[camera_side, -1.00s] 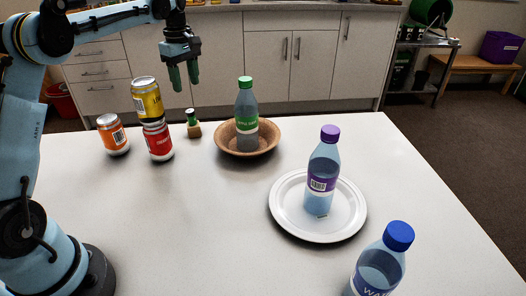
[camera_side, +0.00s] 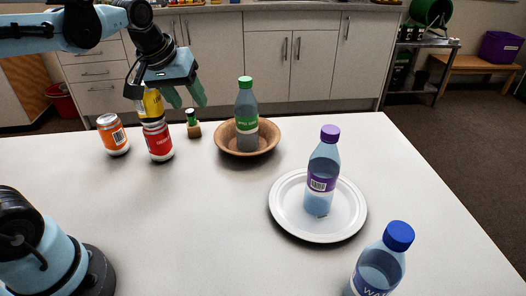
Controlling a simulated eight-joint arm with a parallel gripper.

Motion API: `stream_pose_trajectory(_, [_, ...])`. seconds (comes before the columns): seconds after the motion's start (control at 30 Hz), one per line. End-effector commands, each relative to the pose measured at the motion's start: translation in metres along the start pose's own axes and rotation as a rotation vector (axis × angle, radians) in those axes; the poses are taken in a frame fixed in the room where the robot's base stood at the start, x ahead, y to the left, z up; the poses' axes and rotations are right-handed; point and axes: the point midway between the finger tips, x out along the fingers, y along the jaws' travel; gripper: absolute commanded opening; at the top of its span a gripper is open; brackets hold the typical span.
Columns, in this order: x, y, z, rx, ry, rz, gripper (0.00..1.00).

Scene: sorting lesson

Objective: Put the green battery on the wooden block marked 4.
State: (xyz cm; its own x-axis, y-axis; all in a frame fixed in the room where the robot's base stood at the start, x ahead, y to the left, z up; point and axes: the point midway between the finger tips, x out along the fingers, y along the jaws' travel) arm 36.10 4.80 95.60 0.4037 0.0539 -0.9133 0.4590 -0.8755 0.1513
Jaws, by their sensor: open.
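A small green battery (camera_side: 191,114) stands upright on a small wooden block (camera_side: 194,132), left of the brown bowl. Any number on the block is too small to read. My gripper (camera_side: 186,97) is open and empty, with its two green fingers apart and tilted down to the right. In the picture its fingertips are just above the battery and do not appear to touch it; the depth between them is hard to tell.
A yellow can (camera_side: 153,105) is stacked on a red can (camera_side: 158,143), its top hidden by my gripper. An orange can (camera_side: 113,135) stands left. A green-capped bottle (camera_side: 246,115) stands in the bowl (camera_side: 264,147). A plate (camera_side: 284,218) holds a purple-capped bottle (camera_side: 322,180). A blue-capped bottle (camera_side: 380,270) stands in front.

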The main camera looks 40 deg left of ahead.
Motion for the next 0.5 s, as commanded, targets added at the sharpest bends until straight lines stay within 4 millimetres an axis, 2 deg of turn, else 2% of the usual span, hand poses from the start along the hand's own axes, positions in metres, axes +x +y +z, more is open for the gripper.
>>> stream_pose_trajectory(0.03, [0.000, 0.002, 0.018, 0.071, 0.023, 0.019, 0.52])
stream_pose_trajectory(0.2, [0.007, 0.003, 0.064, 0.297, 0.106, 0.069, 0.52])
stream_pose_trajectory(0.33, [0.015, 0.002, 0.087, 0.418, 0.154, 0.092, 0.52])
stream_pose_trajectory(0.5, [0.020, 0.001, 0.101, 0.490, 0.185, 0.104, 0.52])
